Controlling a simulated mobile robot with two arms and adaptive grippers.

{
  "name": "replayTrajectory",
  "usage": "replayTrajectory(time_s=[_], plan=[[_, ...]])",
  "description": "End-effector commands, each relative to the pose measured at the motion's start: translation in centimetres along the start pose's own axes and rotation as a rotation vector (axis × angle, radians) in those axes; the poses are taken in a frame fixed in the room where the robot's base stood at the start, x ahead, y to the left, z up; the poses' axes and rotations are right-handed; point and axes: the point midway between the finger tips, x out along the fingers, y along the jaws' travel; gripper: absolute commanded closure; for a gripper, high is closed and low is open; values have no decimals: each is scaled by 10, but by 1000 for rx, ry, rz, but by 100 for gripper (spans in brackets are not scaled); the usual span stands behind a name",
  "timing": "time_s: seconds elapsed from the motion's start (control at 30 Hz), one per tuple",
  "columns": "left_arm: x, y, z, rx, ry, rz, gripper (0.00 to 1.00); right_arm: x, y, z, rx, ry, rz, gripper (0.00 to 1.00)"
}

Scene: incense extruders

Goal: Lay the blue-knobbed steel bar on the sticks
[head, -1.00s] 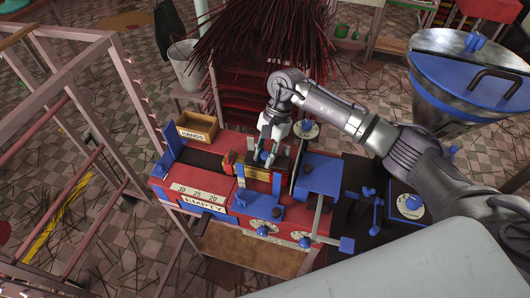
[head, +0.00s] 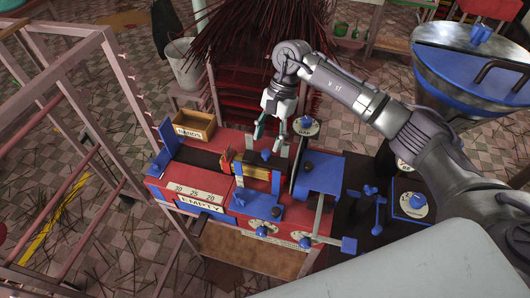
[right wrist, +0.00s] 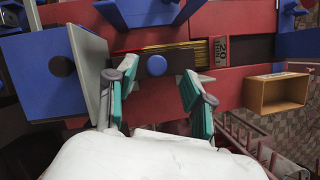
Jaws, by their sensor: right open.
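The steel bar (head: 252,157) is a dark block with a blue knob (head: 266,154) on top. It lies in the channel along the bundle of yellow and red sticks (head: 257,171). The bar's knob (right wrist: 156,65) also shows in the right wrist view, with the sticks (right wrist: 188,52) beside and under the bar. My right gripper (head: 272,138) is open and empty, above the bar and apart from it. In the right wrist view its teal fingers (right wrist: 158,76) stand on either side of the knob, nearer the camera. The bar's contact with the sticks is partly hidden. My left gripper is out of view.
A grey upright plate (head: 299,165) and a blue block (head: 320,174) stand right of the bar. A wooden box labelled BANDS (head: 194,125) sits at the back left. A large bundle of dark red sticks (head: 262,40) stands behind.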

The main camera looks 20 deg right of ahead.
Motion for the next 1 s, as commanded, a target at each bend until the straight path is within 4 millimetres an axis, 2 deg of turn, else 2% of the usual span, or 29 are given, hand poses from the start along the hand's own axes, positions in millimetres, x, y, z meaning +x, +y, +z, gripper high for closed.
replayTrajectory(time_s=[0.03,0.2,0.4,1.0], plan=[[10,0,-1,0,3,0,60,-9,-1,-2,0,3,-4,48],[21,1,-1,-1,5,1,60,-42,0,-2,0,2,-2,48],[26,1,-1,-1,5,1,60,-64,0,-1,1,0,0,48],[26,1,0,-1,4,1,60,-67,0,0,1,-1,1,48]])
